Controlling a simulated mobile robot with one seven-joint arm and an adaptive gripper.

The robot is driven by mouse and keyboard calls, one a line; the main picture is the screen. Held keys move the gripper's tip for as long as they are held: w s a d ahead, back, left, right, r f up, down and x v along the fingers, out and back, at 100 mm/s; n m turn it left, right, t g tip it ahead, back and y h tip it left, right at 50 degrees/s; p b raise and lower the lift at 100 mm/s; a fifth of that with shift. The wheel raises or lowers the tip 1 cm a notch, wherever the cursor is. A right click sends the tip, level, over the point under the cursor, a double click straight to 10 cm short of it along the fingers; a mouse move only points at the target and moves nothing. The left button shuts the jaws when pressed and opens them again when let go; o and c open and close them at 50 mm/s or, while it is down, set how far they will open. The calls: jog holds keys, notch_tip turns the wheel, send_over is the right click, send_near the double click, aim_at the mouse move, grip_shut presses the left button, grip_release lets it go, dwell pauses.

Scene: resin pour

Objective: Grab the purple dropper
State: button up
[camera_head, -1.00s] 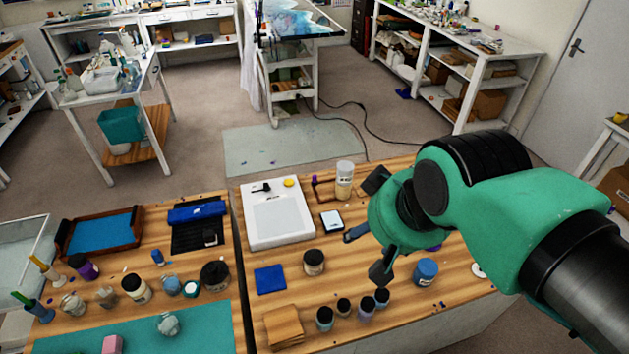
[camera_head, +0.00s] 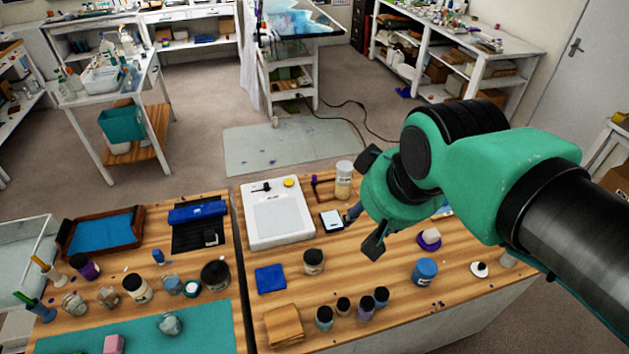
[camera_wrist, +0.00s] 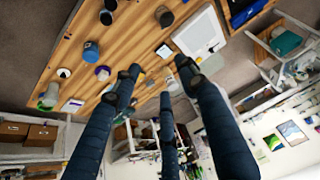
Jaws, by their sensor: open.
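A small purple-topped piece (camera_head: 315,182) stands at the left end of a brown rack (camera_head: 326,196) at the back of the right-hand bench. It may be the purple dropper, but it is too small to tell. My gripper (camera_head: 365,204) hangs above the bench, to the right of and nearer than the rack. Its dark fingers are spread and empty, and they show in the wrist view (camera_wrist: 160,82) too. A purple item with a whitish top (camera_head: 430,238) stands on the bench to the gripper's right.
A clear jar (camera_head: 344,180) stands by the rack's right end. A white scale (camera_head: 277,222) and a small dark-framed device (camera_head: 332,221) lie left of the gripper. A blue jar (camera_head: 425,272), a dark-lidded jar (camera_head: 313,262) and several small bottles stand nearer. Bare wood lies between them.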

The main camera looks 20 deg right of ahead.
jog(key=w+r+p, duration=0.2)
jog(key=w+r, duration=0.1)
jog(key=w, duration=0.6)
jog(key=g+p, duration=0.5)
jog(key=p, duration=0.7)
send_over(315, 176)
notch_tip(315, 176, down, 28)
jog(key=shift+w+f, duration=0.1)
jog(key=shift+f, duration=0.15)
jog(key=shift+f, duration=4.3)
